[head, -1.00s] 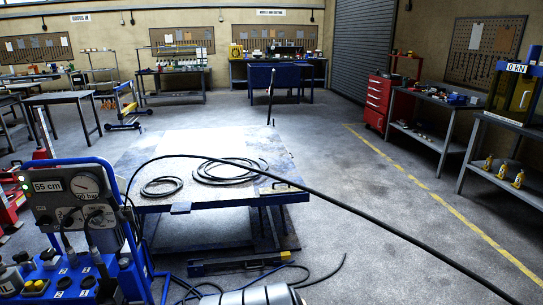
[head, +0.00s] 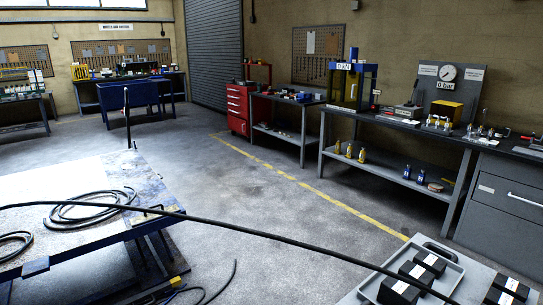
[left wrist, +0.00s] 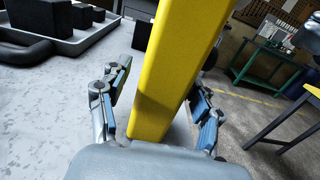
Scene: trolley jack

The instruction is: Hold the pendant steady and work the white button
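A long yellow body (left wrist: 165,75), which looks like the pendant, rises between the fingers of my left gripper (left wrist: 165,98) in the left wrist view. A gap shows between its left side and the left finger. The right finger is close to its other side, and I cannot tell whether they touch. The fingers stand wide apart. The lower end of the yellow body is hidden behind the gripper's palm. No white button shows in any view. Neither gripper shows in the head view, and the pendant cannot be made out there.
A black cable (head: 250,229) crosses the head view. A lift table (head: 95,225) with coiled hose (head: 85,212) stands at left. A grey tray (head: 451,275) with black blocks (head: 397,290) is at lower right. Benches line the wall; open floor (head: 270,220) lies between.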

